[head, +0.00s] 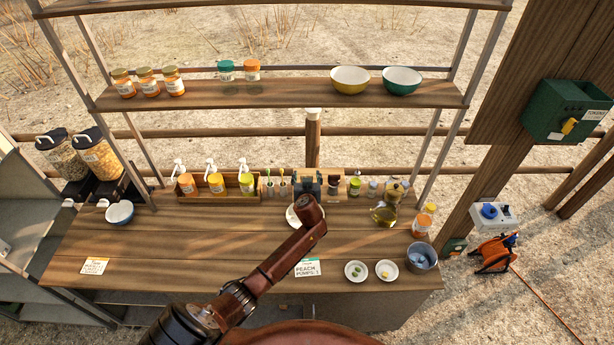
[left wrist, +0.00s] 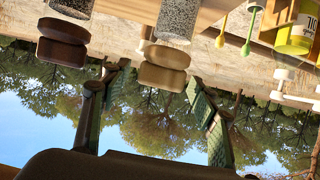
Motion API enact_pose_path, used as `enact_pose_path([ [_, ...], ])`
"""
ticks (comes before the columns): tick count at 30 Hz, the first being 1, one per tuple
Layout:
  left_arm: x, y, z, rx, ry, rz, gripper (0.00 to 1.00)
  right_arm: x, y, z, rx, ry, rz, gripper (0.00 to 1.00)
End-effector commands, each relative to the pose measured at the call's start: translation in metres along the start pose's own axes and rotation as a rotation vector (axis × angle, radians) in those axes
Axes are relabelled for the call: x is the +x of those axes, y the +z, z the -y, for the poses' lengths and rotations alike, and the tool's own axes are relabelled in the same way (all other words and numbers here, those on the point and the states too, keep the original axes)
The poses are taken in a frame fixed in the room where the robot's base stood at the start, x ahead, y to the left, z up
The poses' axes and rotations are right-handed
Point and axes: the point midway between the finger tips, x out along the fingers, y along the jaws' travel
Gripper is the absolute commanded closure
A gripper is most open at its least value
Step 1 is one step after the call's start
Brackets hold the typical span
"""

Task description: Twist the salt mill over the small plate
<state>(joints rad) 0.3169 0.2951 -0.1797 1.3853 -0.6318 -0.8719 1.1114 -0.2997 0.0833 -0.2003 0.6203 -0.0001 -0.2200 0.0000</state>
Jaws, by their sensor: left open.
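In the left wrist view, which is upside down, two mills with speckled glass bodies hang from the top. One has a dark brown cap (left wrist: 62,42), the other a pale tan cap (left wrist: 163,68). Which holds salt I cannot tell. My left gripper (left wrist: 155,85) is open and empty, with the tan cap in front of the space between its fingers. In the head view my left gripper (head: 308,184) is at the rack at the counter's back and hides the tan-capped mill. The dark-capped mill (head: 334,187) stands just right of it.
The wooden counter (head: 160,245) is clear at left centre. Two small dishes (head: 357,271) with green and yellow bits and a grey pot (head: 422,257) stand front right. Pump bottles (head: 216,185) stand left of the rack. A shelf (head: 290,93) spans above.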

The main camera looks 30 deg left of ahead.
Motion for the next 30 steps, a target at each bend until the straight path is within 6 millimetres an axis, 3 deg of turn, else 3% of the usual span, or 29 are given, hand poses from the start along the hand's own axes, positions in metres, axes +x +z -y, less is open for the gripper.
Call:
enact_pose_path([
  [7,0.0004,0.0001,-0.0001,0.000,0.000,0.000,0.46,0.0006,-0.0009,0.0067,0.003,-0.007,-0.001,0.60],
  [25,0.0002,0.0003,-0.0003,0.000,0.001,0.000,0.87,0.0003,0.0000,0.0032,0.002,-0.003,0.000,0.60],
  [30,0.0000,0.0002,-0.0001,0.003,0.006,0.001,0.88,-0.0009,0.0004,0.0006,0.001,-0.001,0.001,0.60],
])
